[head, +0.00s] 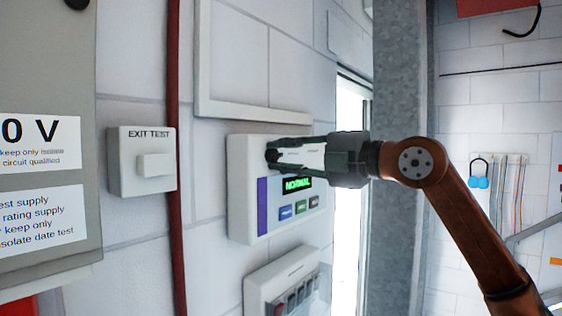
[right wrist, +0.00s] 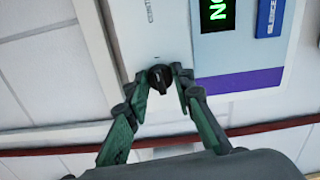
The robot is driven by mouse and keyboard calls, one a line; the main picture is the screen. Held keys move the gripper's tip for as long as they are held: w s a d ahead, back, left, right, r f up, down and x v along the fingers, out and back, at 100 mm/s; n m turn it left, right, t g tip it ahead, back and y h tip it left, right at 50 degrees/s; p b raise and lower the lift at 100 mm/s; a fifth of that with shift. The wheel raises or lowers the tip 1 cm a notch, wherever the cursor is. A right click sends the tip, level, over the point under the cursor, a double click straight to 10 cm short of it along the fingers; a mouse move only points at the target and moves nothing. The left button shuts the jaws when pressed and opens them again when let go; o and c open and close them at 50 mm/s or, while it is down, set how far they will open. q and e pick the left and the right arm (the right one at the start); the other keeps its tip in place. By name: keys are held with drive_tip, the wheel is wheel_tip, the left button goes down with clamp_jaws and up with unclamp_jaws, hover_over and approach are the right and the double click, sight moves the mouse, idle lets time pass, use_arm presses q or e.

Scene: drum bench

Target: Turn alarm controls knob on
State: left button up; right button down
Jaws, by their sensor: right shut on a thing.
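The alarm controls panel (head: 243,190) is a white box on the wall, with a green lit display reading NORMAL (head: 298,184), several small buttons and a purple strip. Its black knob (right wrist: 160,77) sits on the bare white part of the panel in the right wrist view. My right gripper (right wrist: 160,76) is shut on the knob, one finger on each side. In the head view my right gripper (head: 272,157) reaches in from the right across the top of the panel and mostly hides the knob. My left gripper is not in view.
An EXIT TEST switch box (head: 119,175) is on the wall to the left, beside a red vertical pipe (head: 174,120). A box with several switches (head: 262,291) is below the panel. A grey metal column (head: 398,60) stands right of the panel.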

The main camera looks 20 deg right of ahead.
drive_tip(key=shift+d+r+m, duration=0.1)
drive_tip(key=shift+m, duration=0.6)
drive_tip(key=c, duration=1.7)
unclamp_jaws()
drive_tip(key=shift+d+b, duration=0.15)
drive_tip(key=shift+b, duration=0.15)
drive_tip(key=v, duration=1.2)
